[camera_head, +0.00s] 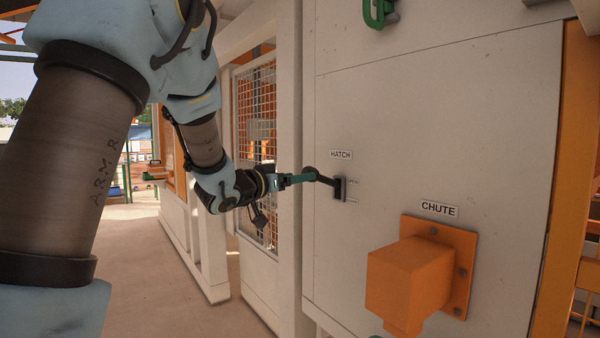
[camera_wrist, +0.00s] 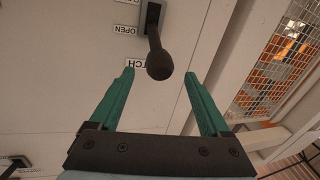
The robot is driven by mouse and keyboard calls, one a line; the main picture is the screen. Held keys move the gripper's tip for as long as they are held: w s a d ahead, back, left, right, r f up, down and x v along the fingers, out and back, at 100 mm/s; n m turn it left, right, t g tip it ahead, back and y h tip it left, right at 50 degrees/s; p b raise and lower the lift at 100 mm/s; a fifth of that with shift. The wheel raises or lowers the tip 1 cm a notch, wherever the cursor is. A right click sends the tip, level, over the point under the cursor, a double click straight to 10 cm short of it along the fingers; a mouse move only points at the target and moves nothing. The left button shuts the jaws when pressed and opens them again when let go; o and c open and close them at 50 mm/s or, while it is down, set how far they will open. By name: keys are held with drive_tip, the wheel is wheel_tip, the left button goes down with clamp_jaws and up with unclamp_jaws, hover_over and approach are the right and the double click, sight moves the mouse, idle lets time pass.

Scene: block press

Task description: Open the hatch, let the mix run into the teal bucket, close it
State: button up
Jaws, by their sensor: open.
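The hatch lever is a dark arm with a round knob (camera_head: 309,172) on a dark plate (camera_head: 341,189), under a HATCH label (camera_head: 340,155) on the pale panel. My gripper (camera_head: 300,178) has teal fingers and is at the knob. In the wrist view my gripper (camera_wrist: 158,74) is open, with the lever knob (camera_wrist: 159,66) between its fingertips and a gap on each side. The orange chute (camera_head: 408,282) sticks out of the panel at lower right, under a CHUTE label (camera_head: 439,209). The teal bucket is not clearly visible.
A green handle (camera_head: 378,12) is on the panel's upper part. A mesh-fronted cage door (camera_head: 256,140) stands left of the panel, and its mesh (camera_wrist: 285,60) is at right in the wrist view. Bare floor (camera_head: 160,285) lies at lower left.

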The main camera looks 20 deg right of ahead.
sight(317, 173)
drive_tip(key=p+x, duration=0.3)
drive_tip(key=x, duration=0.6)
clamp_jaws()
idle(0.5)
